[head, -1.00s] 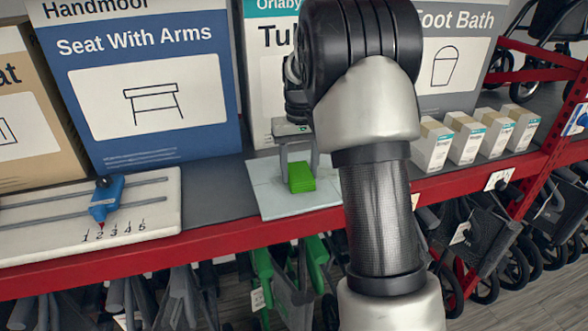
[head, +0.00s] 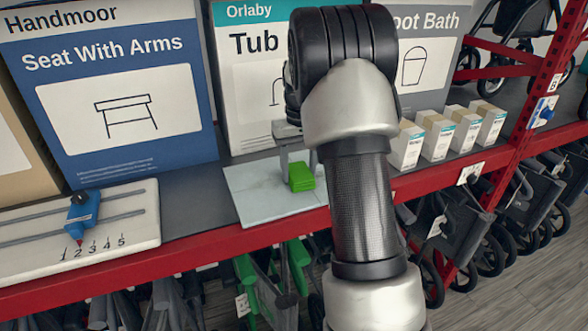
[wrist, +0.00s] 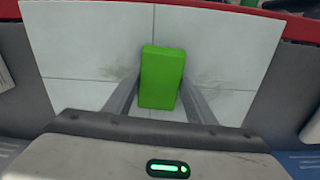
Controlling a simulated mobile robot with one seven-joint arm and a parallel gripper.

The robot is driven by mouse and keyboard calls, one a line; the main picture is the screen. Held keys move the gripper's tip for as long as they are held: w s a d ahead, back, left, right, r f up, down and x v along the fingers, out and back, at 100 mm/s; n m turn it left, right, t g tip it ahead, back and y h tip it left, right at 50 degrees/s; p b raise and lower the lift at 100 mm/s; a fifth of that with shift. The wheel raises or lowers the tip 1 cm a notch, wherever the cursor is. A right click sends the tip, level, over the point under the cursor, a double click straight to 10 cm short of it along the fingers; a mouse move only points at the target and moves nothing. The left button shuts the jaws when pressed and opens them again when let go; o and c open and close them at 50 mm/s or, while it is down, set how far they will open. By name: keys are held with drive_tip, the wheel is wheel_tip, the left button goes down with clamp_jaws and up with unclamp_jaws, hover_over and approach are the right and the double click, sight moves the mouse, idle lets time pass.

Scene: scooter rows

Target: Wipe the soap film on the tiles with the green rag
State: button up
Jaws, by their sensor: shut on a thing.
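The green rag (head: 302,177) is a bright green block-like pad on the right part of the pale tiles (head: 250,204). My gripper (head: 299,172) is shut on it, with one finger on each side. In the wrist view the rag (wrist: 162,77) is between the two grey fingers and looks to be touching the tiles (wrist: 85,45). The tile under the rag is hidden.
The tiles lie on a grey shelf with a red front edge (head: 195,248). Large boxes (head: 120,90) stand behind. A white board with a blue slider (head: 83,212) is at left, and small cartons (head: 437,135) at right. Folded walkers hang below.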

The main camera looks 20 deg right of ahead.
sight(247, 186)
drive_tip(key=shift+d+p, duration=0.65)
drive_tip(key=shift+d, duration=1.45)
drive_tip(key=shift+d+f+p, duration=0.15)
drive_tip(key=shift+d+p, duration=0.15)
drive_tip(key=shift+d, duration=1.05)
drive_tip(key=shift+s+d+p, duration=0.1)
drive_tip(key=shift+d+p, duration=0.55)
drive_tip(key=shift+d, duration=0.95)
drive_tip(key=shift+d+r, duration=0.1)
drive_tip(key=shift+r, duration=0.1)
drive_tip(key=shift+f, duration=0.1)
drive_tip(key=shift+a+f+b, duration=0.15)
drive_tip(key=shift+a+b, duration=0.15)
drive_tip(key=shift+a, duration=3.6)
drive_tip(key=shift+a+r, duration=0.2)
drive_tip(key=shift+a, duration=2.95)
drive_tip(key=shift+a+p, duration=0.35)
drive_tip(key=shift+a, duration=4.7)
drive_tip(key=shift+w+d+p, duration=0.1)
drive_tip(key=shift+w+p, duration=0.55)
drive_tip(key=shift+w, duration=0.85)
